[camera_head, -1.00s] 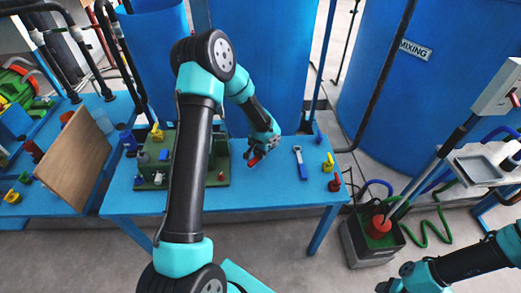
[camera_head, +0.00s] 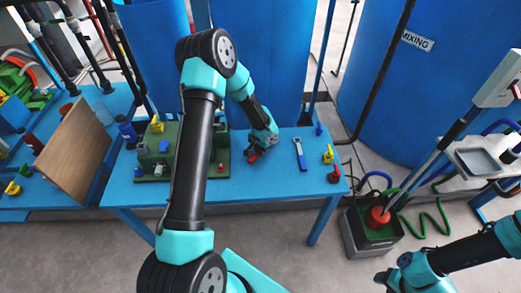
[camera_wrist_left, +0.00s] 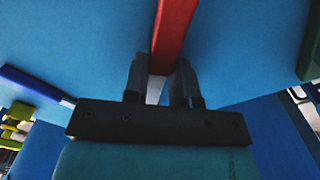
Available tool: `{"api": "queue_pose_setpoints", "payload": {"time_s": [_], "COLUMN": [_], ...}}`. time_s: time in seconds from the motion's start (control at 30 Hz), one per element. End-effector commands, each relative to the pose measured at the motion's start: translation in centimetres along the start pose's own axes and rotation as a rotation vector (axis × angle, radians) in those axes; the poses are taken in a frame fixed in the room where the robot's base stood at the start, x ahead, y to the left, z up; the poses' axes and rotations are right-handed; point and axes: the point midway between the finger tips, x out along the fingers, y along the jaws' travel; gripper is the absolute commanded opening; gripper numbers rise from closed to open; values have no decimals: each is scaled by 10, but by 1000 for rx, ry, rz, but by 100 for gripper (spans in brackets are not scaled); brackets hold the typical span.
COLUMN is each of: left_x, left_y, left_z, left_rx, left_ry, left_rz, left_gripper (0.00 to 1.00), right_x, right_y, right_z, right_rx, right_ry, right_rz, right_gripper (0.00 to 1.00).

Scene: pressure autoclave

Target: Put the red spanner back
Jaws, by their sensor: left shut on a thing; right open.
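The red spanner (camera_wrist_left: 174,28) is between the fingers of my left gripper (camera_wrist_left: 162,88). Its red handle points away from the gripper in the left wrist view, over the blue tabletop. In the head view only a small red part of the spanner (camera_head: 253,156) shows beside my left gripper (camera_head: 258,149), at the middle of the blue table. I cannot tell whether the spanner touches the tabletop. My right gripper (camera_head: 388,281) is open and empty, low over the floor at the lower right, away from the table.
The blue table (camera_head: 270,181) bears a blue-handled spanner (camera_head: 300,154) right of my left gripper. Yellow and red valve parts (camera_head: 328,156) stand at its right end. A green fixture board (camera_head: 150,168) lies to the left, partly behind my arm. Blue tanks (camera_head: 265,60) stand behind.

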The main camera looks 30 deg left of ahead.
Motion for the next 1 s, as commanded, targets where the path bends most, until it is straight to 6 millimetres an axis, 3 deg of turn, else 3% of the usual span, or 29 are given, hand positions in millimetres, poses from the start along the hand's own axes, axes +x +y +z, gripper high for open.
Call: {"api": "queue_pose_setpoints", "payload": {"time_s": [0.7,0.73,1.0], "left_x": [11,11,11], "left_y": [0,0,0], "left_z": [0,0,0], "left_rx": [0,0,0], "left_ry": [0,0,0], "left_rz": [0,-1,0], "left_gripper": [0,26,52], "right_x": [0,0,0], "right_y": [0,0,0], "right_z": [0,0,0], "right_rx": [0,0,0], "right_ry": [0,0,0], "right_rz": [0,0,0], "right_gripper": [50,50,50]}}
